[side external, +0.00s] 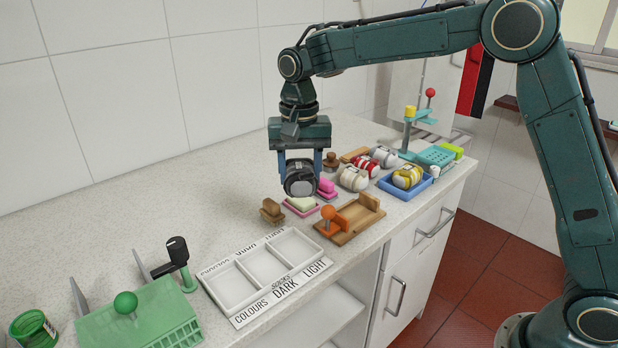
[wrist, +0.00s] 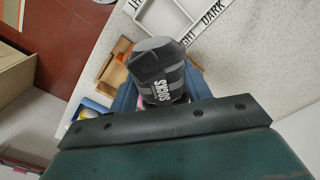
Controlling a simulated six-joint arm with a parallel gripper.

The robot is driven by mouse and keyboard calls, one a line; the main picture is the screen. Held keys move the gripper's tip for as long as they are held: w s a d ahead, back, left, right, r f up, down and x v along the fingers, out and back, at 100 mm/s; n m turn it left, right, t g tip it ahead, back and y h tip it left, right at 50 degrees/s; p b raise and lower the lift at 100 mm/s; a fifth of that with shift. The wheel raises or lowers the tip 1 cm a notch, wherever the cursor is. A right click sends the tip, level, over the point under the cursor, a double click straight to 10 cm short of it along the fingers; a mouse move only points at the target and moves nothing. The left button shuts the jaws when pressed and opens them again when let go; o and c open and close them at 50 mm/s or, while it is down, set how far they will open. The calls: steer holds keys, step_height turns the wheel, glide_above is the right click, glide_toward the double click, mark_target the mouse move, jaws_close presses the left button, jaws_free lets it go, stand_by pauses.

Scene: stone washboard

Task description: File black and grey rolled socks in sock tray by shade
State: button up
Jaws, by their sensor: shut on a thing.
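My gripper (side external: 300,172) is shut on a dark rolled sock (side external: 299,184), black with grey, held above the counter behind the wooden fixture. In the wrist view the sock (wrist: 158,70) shows dark bands and white lettering. The sock tray (side external: 265,270) lies to the left and nearer the camera, with compartments lettered COLOURS, DARK and LIGHT; they look empty. Several other rolled socks lie to the right: two whitish ones (side external: 353,178) (side external: 383,156), a red and white one (side external: 364,164), and a yellow and white one (side external: 407,176) in a blue tray (side external: 425,185).
A green board (side external: 143,318) lies left of the sock tray. A teal stand (side external: 408,135) rises at the back right.

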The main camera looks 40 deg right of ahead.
steer(key=s+a+f+n, duration=0.1)
steer(key=a+f+n, duration=0.1)
steer(key=a, duration=0.3)
steer(key=a+f+n, duration=0.3)
steer(key=a+n, duration=0.2)
steer(key=a, duration=0.1)
steer(key=shift+s, duration=0.35)
steer(key=shift+a+f, duration=0.1)
steer(key=shift+f, duration=0.1)
steer(key=shift+f, duration=2.85)
steer(key=o, duration=1)
steer(key=shift+o, duration=0.2)
steer(key=shift+r, duration=0.1)
